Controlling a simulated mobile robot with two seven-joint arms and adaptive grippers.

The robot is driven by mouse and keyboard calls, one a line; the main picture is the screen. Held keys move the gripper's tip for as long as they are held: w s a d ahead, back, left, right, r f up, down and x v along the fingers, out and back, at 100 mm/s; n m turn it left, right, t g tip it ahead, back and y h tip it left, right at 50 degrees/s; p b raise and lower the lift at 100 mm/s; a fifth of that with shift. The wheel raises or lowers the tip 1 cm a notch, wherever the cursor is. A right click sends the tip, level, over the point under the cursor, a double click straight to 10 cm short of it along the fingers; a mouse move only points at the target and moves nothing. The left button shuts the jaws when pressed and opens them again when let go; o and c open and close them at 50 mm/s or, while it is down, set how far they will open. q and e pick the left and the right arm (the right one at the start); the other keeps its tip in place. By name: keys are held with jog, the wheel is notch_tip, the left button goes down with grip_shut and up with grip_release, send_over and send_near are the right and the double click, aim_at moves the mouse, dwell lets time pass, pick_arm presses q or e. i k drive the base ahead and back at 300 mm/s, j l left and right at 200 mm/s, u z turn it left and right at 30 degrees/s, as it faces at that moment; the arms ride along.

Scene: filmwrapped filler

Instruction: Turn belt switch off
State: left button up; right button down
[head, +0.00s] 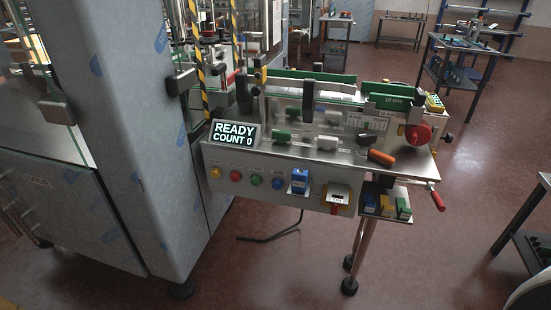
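A steel conveyor machine has a front control panel (265,196) with a row of yellow, red, green and blue round buttons. To their right sits a blue box-like control (299,181). A display (235,134) above the panel reads "READY COUNT 0". Neither of my grippers is in view.
A red-handled crank (436,197) sticks out at the panel's right, beside a small shelf of coloured blocks (386,204). A large grey cabinet (120,120) stands close on the left. The reddish floor (430,255) in front is mostly clear. A dark rack (528,235) stands at the right edge.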

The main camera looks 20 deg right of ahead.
aim_at(335, 208)
jog(key=z, duration=0.9)
jog(key=l+z, duration=0.35)
jog(key=i+l+z, duration=0.1)
jog(key=l+z, duration=0.25)
jog(key=i+l, duration=0.1)
jog(key=l, duration=0.15)
